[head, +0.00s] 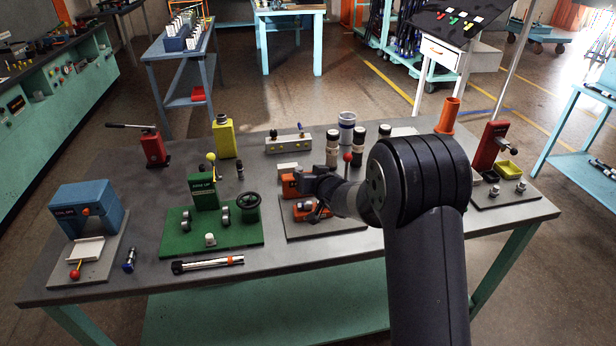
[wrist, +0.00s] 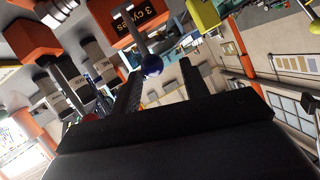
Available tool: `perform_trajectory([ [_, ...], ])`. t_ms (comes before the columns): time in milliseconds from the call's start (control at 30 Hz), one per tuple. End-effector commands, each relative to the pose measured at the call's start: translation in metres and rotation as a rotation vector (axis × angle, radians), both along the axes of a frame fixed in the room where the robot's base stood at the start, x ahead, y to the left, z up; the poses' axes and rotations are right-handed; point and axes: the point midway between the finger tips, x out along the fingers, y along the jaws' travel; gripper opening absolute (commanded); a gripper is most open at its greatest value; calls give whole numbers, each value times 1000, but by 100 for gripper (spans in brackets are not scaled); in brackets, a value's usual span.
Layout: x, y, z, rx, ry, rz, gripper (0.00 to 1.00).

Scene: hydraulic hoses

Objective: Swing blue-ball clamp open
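The blue ball (wrist: 152,66) shows in the wrist view on the end of a thin rod, in front of an orange block labelled "3 cycles" (wrist: 130,22). My gripper (wrist: 160,82) has its two dark fingers apart, with the ball between them in the picture, near the tips. I see no finger clearly touching the ball. In the head view my gripper (head: 318,188) is at the orange clamp station (head: 291,185) at the middle of the bench. There my gripper and wrist hide the blue ball and part of the clamp.
A red-ball lever (head: 347,158) stands close behind my wrist. The green station (head: 205,225) with a handwheel is to the left. A loose hose piece (head: 207,264) lies at the front. Bare bench lies at front right.

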Motion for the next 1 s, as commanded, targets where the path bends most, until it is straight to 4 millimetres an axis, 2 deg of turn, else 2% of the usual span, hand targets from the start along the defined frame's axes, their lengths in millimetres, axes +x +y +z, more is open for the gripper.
perform_trajectory([
  [367, -8, -5, 0, -2, 5, -2, 43],
  [800, -66, -36, 27, -2, 2, -2, 43],
  [1000, -83, -45, 36, -2, 1, 0, 43],
])
